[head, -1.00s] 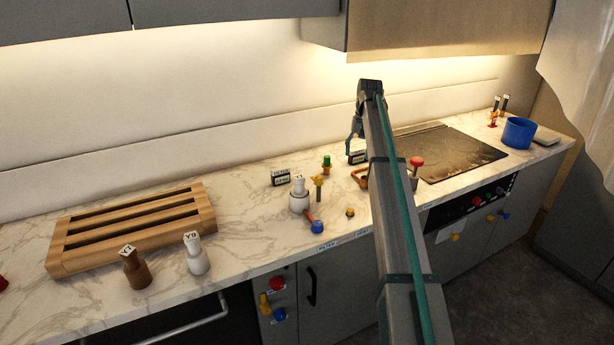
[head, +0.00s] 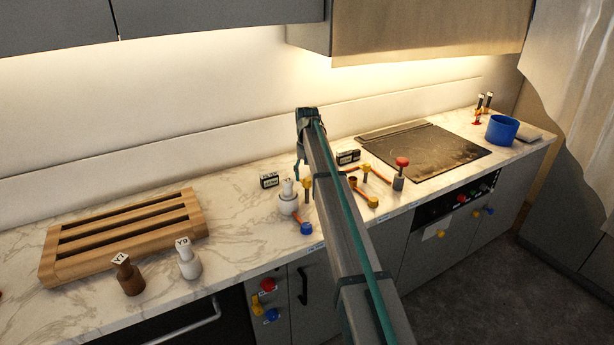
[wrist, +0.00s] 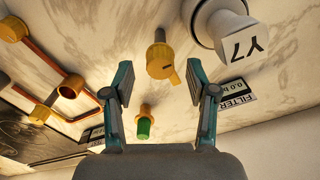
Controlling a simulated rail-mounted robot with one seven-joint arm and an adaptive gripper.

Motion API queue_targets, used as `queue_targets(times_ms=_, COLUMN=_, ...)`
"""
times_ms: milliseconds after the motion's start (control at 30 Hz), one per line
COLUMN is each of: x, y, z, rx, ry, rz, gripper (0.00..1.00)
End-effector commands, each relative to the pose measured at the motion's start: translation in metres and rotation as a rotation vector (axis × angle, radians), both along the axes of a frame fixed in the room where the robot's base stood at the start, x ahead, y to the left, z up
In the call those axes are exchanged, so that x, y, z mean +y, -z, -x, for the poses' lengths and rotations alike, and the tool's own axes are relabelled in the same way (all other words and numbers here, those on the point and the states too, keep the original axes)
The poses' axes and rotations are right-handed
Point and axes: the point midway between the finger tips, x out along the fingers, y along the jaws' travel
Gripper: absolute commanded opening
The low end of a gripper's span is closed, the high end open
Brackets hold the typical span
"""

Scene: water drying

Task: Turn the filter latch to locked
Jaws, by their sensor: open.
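A yellow latch-like knob with a pointed end and a dark mark (wrist: 161,66) stands on a short post, between and just beyond my fingertips in the wrist view. It also shows in the head view (head: 307,187), left of my arm. A small display labelled FILTER (wrist: 236,94) is to its right in the wrist view, and shows in the head view (head: 269,180). My gripper (wrist: 158,75) is open and empty, apart from the knob. In the head view my gripper (head: 299,168) is partly hidden by my arm. Which way counts as locked cannot be read.
A white vessel marked Y7 (wrist: 222,25) stands close to the right finger. A green-topped yellow fitting (wrist: 144,125) is below the knob. Orange piping (wrist: 45,58) runs at the left. A blue knob with a red handle (head: 305,228) is near the counter edge.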

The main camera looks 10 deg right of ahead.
Motion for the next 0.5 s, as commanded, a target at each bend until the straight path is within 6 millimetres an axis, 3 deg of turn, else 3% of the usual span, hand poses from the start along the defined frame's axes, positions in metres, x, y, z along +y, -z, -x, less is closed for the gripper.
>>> queue_targets(times_ms=200, x=0.0, y=0.016, z=0.0, rx=0.0, ry=0.0, rz=0.0, gripper=0.57)
queue_targets(times_ms=500, x=0.0, y=0.019, z=0.0, rx=-0.001, ry=0.0, rz=0.0, gripper=0.57)
